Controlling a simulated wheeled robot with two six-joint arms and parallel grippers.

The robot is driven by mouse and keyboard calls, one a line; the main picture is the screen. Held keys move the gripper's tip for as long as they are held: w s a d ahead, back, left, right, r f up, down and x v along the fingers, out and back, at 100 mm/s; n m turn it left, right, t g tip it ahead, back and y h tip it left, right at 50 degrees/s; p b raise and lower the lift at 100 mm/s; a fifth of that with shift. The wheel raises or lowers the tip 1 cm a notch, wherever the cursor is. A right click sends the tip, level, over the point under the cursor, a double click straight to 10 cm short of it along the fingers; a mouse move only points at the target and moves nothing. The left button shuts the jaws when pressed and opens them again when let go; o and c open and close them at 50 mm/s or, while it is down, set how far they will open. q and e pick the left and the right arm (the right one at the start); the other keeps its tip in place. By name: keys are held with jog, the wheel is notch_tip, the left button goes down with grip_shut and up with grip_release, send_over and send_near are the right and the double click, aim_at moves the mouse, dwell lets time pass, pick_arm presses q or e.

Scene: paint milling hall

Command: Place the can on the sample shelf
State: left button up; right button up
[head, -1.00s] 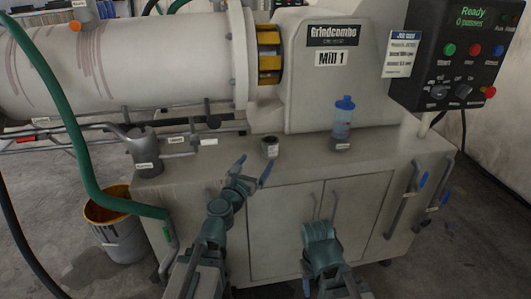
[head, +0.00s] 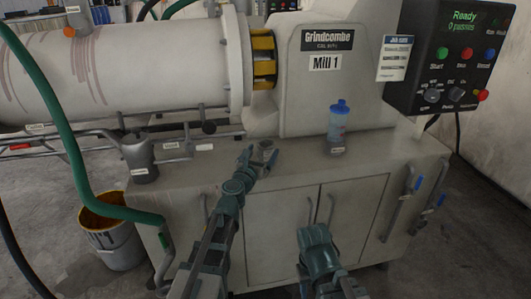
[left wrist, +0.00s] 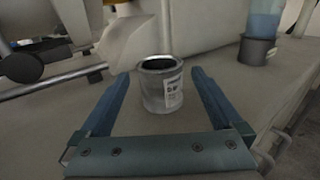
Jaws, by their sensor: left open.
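The can (head: 264,154) is a small grey metal can with a white label, upright on the mill's cabinet top. It also shows in the left wrist view (left wrist: 162,84), open at the top. My left gripper (head: 257,159) is open at the can. In the left wrist view its two blue fingers (left wrist: 160,90) lie on either side of the can, with a gap visible on each side. My right arm shows at the bottom of the head view, but its jaws cannot be made out. I cannot identify the sample shelf in either view.
A blue-capped bottle (head: 338,125) stands in a grey holder right of the can. A grey spouted vessel (head: 139,158) stands at left. The mill housing (head: 340,75) rises behind. A yellow-rimmed bucket (head: 112,238) and a green hose (head: 62,130) are at left. The cabinet top right of the bottle is clear.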

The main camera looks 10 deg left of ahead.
aim_at(268, 144)
pick_arm(q)
jog(key=w, duration=0.4)
jog(key=shift+w+d, duration=0.1)
jog(key=shift+d, duration=0.3)
jog(key=shift+c, duration=0.2)
jog(key=c, duration=1.4)
